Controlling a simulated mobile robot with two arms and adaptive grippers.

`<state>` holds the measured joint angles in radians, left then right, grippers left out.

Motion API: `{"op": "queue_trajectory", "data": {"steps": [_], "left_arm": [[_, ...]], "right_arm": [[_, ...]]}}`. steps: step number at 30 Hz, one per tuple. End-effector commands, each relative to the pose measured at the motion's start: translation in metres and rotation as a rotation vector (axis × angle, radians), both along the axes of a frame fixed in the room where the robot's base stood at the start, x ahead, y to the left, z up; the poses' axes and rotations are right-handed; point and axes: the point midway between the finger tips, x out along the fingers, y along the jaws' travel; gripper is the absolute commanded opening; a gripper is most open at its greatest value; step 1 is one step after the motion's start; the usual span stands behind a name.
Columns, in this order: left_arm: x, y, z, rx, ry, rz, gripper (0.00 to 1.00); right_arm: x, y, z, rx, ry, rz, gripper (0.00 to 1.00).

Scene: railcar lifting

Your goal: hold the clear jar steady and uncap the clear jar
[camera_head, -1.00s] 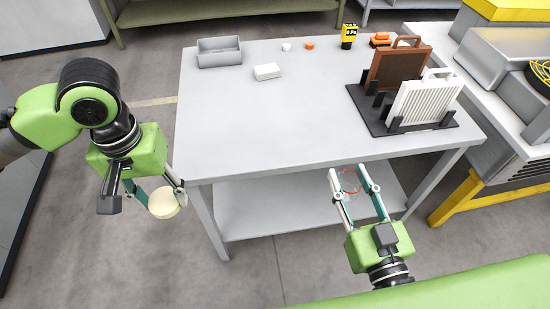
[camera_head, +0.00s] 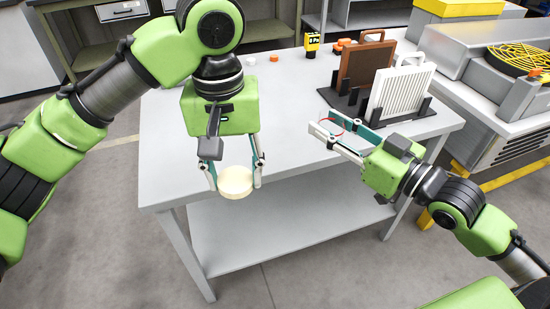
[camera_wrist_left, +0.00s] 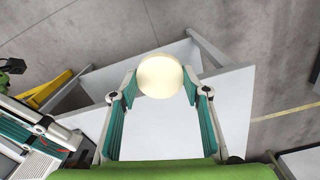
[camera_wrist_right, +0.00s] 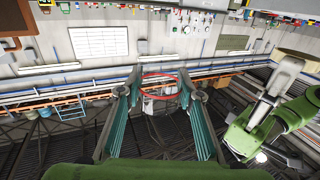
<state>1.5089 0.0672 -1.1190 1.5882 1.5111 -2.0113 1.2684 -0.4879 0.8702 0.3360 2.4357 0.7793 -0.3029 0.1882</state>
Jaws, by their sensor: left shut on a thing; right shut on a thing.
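My left gripper (camera_head: 234,174) is shut on a round cream lid (camera_head: 235,182), held over the front part of the table. The lid also shows between the fingertips in the left wrist view (camera_wrist_left: 160,76). My right gripper (camera_head: 322,122) points to the left and is shut on the clear jar, of which mainly a red ring (camera_head: 333,122) shows. In the right wrist view the red ring (camera_wrist_right: 160,98) sits between the fingertips, with the background showing through it. The lid and the jar are apart. The jar's walls are too transparent to make out well.
The grey table (camera_head: 175,140) has clear room at its left and middle. A black rack (camera_head: 425,108) with a brown panel (camera_head: 365,68) and a white panel (camera_head: 402,92) stands behind my right gripper. A yellow-black item (camera_head: 312,43) and an orange cap (camera_head: 274,58) lie further back.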

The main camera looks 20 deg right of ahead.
Motion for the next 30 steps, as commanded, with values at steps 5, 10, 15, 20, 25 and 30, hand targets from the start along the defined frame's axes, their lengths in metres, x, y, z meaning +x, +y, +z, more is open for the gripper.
{"op": "queue_trajectory", "data": {"steps": [5, 10, 15, 20, 25, 30], "left_arm": [[0.0, 0.0, 0.001, -0.001, 0.0, 0.0, 0.17], [0.0, 0.0, 0.001, -0.001, 0.0, 0.0, 0.17], [0.0, 0.0, 0.002, -0.001, 0.0, 0.0, 0.17], [0.0, 0.0, -0.004, -0.001, 0.0, 0.0, 0.17], [0.0, 0.0, -0.006, -0.001, 0.0, 0.0, 0.17], [0.0, 0.0, -0.007, -0.001, 0.0, 0.0, 0.17]], "right_arm": [[0.017, 0.013, -0.007, 0.005, -0.006, 0.0, 0.0], [0.038, 0.029, -0.019, 0.005, -0.004, -0.001, 0.0], [0.065, 0.051, -0.033, 0.007, -0.003, 0.001, 0.0], [0.085, 0.067, -0.066, 0.003, 0.0, 0.001, 0.0], [0.097, 0.076, -0.083, 0.002, -0.001, 0.0, 0.0], [0.101, 0.08, -0.092, -0.001, 0.0, 0.001, 0.0]]}}
